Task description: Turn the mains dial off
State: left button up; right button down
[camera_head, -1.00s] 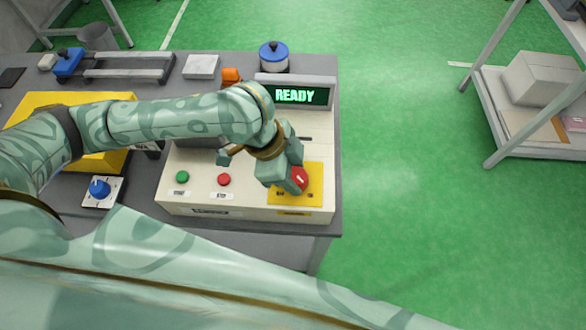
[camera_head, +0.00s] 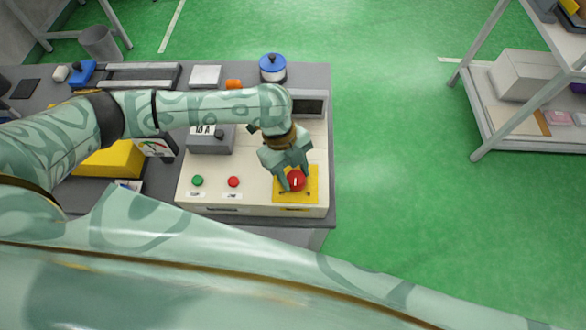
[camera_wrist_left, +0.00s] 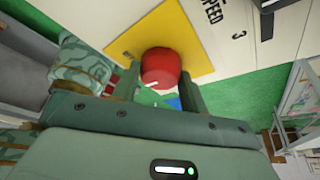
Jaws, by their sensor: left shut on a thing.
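The mains dial is a red knob (camera_head: 296,181) on a yellow plate (camera_head: 313,196) at the right front of the cream control panel (camera_head: 256,206). My left gripper (camera_head: 291,181) is over it from above, shut on the red knob. In the left wrist view the red knob (camera_wrist_left: 160,68) sits between the two fingers, with the yellow plate (camera_wrist_left: 190,35) behind it. A small white mark shows on the knob. The panel's display (camera_head: 312,104) is dark. My right gripper is not in view.
A green button (camera_head: 197,181) and a red button (camera_head: 233,182) sit left of the dial. A grey box (camera_head: 211,140), a yellow machine (camera_head: 108,158) and a blue-lidded pot (camera_head: 272,68) stand nearby. Green floor lies open to the right of the table.

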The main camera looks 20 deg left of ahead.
pick_arm(q)
jog(key=m+g+y+p, duration=0.1)
jog(key=m, duration=0.2)
jog(key=shift+w+d+m, duration=0.1)
jog(key=shift+m, duration=0.2)
jog(key=m+y, duration=0.1)
jog(key=m, duration=0.3)
jog(key=shift+d+g, duration=0.1)
jog(key=shift+g, duration=0.3)
jog(key=shift+m+y+p, duration=0.3)
jog(key=shift+m, duration=0.1)
jog(key=o, duration=1)
jog(key=p+v, duration=0.2)
jog(key=v, duration=1.4)
jog(key=shift+r, duration=0.15)
